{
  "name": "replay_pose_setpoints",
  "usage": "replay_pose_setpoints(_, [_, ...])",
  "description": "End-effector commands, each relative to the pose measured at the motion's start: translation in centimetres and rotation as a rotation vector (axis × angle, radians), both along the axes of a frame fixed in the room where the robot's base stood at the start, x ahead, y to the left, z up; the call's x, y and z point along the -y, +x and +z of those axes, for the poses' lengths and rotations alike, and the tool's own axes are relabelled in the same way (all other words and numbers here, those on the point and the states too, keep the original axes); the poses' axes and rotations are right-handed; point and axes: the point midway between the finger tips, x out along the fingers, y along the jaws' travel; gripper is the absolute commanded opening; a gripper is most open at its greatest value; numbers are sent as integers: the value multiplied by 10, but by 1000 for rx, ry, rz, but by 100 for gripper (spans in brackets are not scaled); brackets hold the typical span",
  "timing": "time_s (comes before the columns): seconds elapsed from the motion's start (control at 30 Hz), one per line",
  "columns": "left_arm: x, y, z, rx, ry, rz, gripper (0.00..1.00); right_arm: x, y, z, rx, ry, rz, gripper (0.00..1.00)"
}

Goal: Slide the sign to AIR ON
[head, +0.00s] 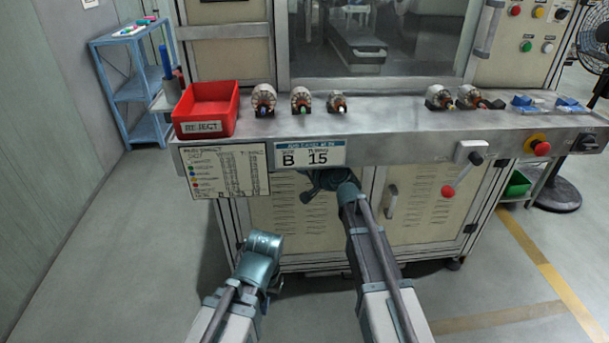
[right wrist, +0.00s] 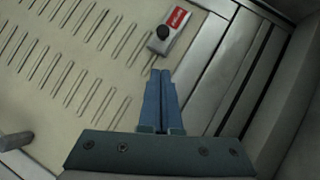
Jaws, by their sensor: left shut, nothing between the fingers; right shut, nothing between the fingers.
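In the head view my right gripper (head: 318,184) reaches under the ledge by the left cabinet door, and I cannot make out the sign there. My left gripper (head: 273,274) is low in front of the cabinet, shut, partly hidden by its wrist.
The metal ledge (head: 395,140) overhangs the door. It carries a red REJECT bin (head: 207,108) and several armatures. The floor at left is clear.

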Motion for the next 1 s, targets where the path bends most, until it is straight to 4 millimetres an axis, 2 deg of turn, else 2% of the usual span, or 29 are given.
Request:
replay_pose_setpoints(0.03, [0,0,-7,0,0,0,0,-6,12,-7,1,0,2,0])
replay_pose_setpoints(0.1, [0,0,-10,0,0,0,0,-12,22,-10,1,0,1,0])
replay_pose_setpoints(0.2, [0,0,-18,0,0,0,0,-26,20,-18,0,0,2,0])
replay_pose_setpoints(0.4, [0,0,-24,0,1,0,0,-42,23,-24,0,-1,1,0])
replay_pose_setpoints(0.87, [0,0,-25,0,1,0,0,-47,23,-25,0,0,0,0])
replay_pose_setpoints(1.0, [0,0,-25,0,1,0,0,-67,23,-25,0,-1,4,0])
